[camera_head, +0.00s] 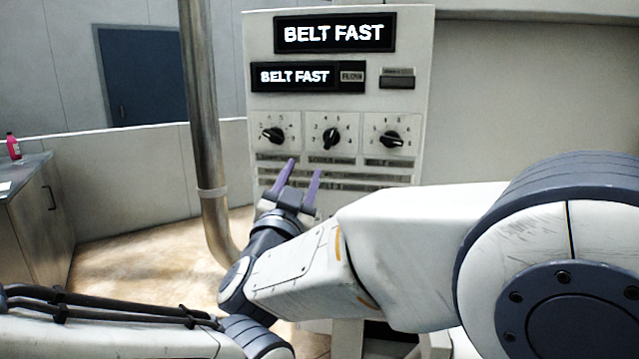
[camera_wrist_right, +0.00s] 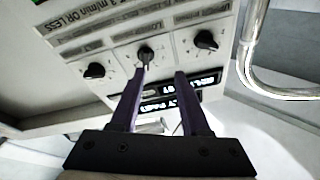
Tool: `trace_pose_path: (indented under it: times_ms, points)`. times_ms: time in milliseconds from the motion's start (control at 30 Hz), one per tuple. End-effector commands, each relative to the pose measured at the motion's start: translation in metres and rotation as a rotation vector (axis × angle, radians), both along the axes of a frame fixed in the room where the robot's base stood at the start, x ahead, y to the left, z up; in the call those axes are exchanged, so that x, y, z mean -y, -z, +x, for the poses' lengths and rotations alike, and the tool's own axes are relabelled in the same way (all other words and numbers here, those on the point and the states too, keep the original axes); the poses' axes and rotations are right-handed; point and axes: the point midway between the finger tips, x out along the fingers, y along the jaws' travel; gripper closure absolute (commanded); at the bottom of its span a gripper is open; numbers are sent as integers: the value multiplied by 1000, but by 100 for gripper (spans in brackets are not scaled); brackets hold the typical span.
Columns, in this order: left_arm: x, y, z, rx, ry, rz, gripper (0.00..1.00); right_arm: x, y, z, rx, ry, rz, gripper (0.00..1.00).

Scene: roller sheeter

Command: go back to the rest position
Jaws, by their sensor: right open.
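My right gripper (camera_head: 303,168) is open and empty in front of the control panel (camera_head: 413,60). Its purple fingers point up at the panel, below the left dial (camera_head: 273,135) and the middle dial (camera_head: 332,138). In the right wrist view, the open gripper (camera_wrist_right: 160,75) has its left fingertip close to the middle dial (camera_wrist_right: 145,54) in the picture; I cannot tell whether they touch. The right dial (camera_head: 390,139) is clear of the fingers. My left gripper is not in view; only part of my left arm shows at the bottom left.
An upper display (camera_head: 334,34) and a lower display (camera_head: 295,76) both read BELT FAST. A metal pipe (camera_head: 203,120) stands just left of the panel. A counter (camera_head: 30,205) with a pink bottle (camera_head: 13,146) is at the far left. Floor between them is clear.

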Motion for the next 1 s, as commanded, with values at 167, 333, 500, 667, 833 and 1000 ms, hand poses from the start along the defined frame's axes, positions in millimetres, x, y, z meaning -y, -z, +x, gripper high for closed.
trace_pose_path:
  times_ms: [167,333,500,667,833,1000]
  points:
    - [0,-24,0,0,0,0,50,-42,5,-3,-191,-331,-24,54]
    - [0,-42,0,0,0,0,50,-72,43,-40,-480,-624,-93,54]
    - [0,-60,0,0,0,0,50,-65,95,-104,-836,-798,-200,54]
    - [0,-77,0,0,0,0,50,-17,140,-177,-1208,-837,-325,54]
    - [0,-95,0,0,0,0,50,49,170,-252,-1546,-811,-519,54]
    - [0,-103,0,0,0,0,50,86,182,-298,-1714,-850,-696,54]
